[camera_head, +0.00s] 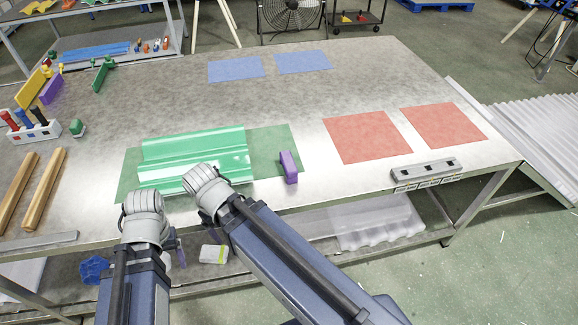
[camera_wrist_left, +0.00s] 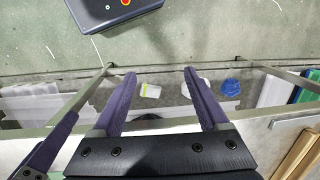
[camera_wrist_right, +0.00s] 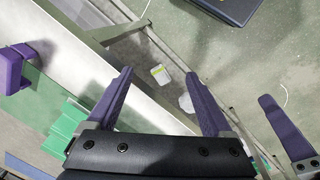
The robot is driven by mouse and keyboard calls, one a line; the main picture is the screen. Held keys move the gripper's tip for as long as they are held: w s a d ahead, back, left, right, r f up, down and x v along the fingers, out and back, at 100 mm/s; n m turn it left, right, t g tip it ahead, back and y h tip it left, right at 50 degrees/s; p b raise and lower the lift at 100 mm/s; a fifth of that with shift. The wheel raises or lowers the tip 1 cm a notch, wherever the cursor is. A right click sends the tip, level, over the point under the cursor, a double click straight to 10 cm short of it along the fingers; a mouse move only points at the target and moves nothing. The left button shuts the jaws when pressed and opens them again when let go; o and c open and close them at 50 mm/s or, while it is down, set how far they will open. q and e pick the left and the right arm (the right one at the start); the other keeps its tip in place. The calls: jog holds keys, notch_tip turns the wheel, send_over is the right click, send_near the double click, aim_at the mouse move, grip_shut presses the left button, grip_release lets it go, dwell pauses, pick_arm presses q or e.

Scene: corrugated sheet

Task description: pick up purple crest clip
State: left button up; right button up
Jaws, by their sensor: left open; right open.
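A small upright purple clip (camera_head: 289,167) stands on the metal table at the right end of the green mat (camera_head: 272,148), beside the green corrugated sheet (camera_head: 215,150). It also shows as a purple bracket (camera_wrist_right: 14,72) at the left edge of the right wrist view. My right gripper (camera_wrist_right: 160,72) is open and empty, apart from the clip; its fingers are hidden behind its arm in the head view. My left gripper (camera_head: 175,247) is low at the table's front edge, mostly hidden. The left wrist view shows its fingers (camera_wrist_left: 160,72) open and empty over the lower shelf.
Two red mats (camera_head: 367,137) and a grey slotted block (camera_head: 426,172) lie to the right. Blue mats (camera_head: 235,68) are at the back. Wooden bars (camera_head: 42,190), a tool rack (camera_head: 32,132) and another purple piece (camera_head: 50,90) are at left.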

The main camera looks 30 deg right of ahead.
jog(key=w+d+m+t, duration=0.2)
jog(key=w+d+m, duration=0.1)
jog(key=w+d, duration=0.7)
jog(key=m+t, duration=0.2)
jog(key=m, duration=0.2)
send_near(289, 161)
jog(key=f, duration=0.2)
jog(key=shift+w+d+f, duration=0.2)
jog(key=shift+d+f, duration=0.15)
jog(key=b+x, duration=0.2)
jog(key=shift+w+f, duration=0.15)
jog(key=shift+f, duration=0.1)
pick_arm(q)
jog(key=d+f, duration=0.1)
jog(key=d+f+m, duration=0.1)
jog(key=shift+w+d+t, duration=0.3)
jog(key=shift+w+d, duration=0.05)
jog(key=shift+f, duration=0.15)
pick_arm(e)
jog(key=shift+w+f, duration=0.1)
jog(key=b+x, duration=0.4)
jog(key=x, duration=0.1)
jog(key=shift+w+a+b, duration=0.25)
jog(key=shift+b, duration=0.1)
pick_arm(q)
notch_tip(289, 161, down, 4)
jog(key=shift+f, duration=0.15)
jog(key=shift+f, duration=0.3)
pick_arm(e)
jog(key=shift+f, duration=0.15)
